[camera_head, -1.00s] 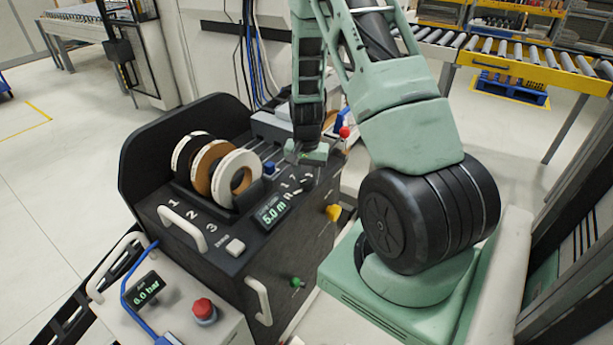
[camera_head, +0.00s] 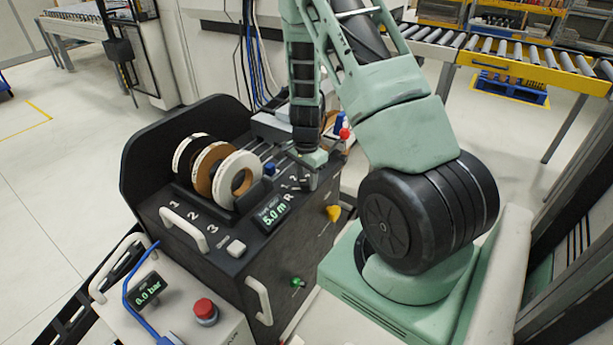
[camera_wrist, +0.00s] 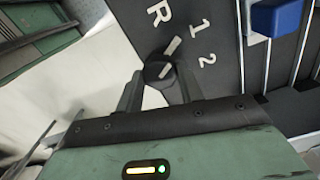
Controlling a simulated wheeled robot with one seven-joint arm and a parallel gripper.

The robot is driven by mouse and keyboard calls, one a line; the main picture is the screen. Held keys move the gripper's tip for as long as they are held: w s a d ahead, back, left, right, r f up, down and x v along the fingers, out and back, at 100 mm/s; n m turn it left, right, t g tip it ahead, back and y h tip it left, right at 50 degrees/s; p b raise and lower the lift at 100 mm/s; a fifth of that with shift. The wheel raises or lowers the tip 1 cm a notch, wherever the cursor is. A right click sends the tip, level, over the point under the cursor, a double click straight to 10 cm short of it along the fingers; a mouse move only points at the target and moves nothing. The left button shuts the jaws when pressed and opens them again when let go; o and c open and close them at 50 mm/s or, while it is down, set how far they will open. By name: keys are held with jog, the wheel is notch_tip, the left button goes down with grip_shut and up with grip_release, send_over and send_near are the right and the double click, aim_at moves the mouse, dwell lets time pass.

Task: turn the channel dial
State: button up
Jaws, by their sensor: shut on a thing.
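The channel dial (camera_wrist: 160,72) is a small black knob with a pale pointer line, beside the printed marks R, 1 and 2 on the black panel. In the wrist view my gripper (camera_wrist: 158,82) has one dark finger on each side of the dial and is shut on it. The pointer line lies between the R and the 1 and 2. In the head view my gripper (camera_head: 308,180) is at the right edge of the machine's top panel and hides most of the dial.
Three tape rolls (camera_head: 236,174) stand in the black machine left of my gripper. A display (camera_head: 273,214) reads 5.0 m. A blue block (camera_wrist: 274,18) is near the marks. A red emergency button (camera_head: 205,310) sits on the front box, and a yellow knob (camera_head: 333,212) is on the machine's side.

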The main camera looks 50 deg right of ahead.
aim_at(306, 180)
jog(key=shift+m, duration=0.8)
jog(key=o, duration=1)
notch_tip(306, 180, up, 17)
jog(key=p, duration=0.1)
jog(key=shift+r, duration=0.2)
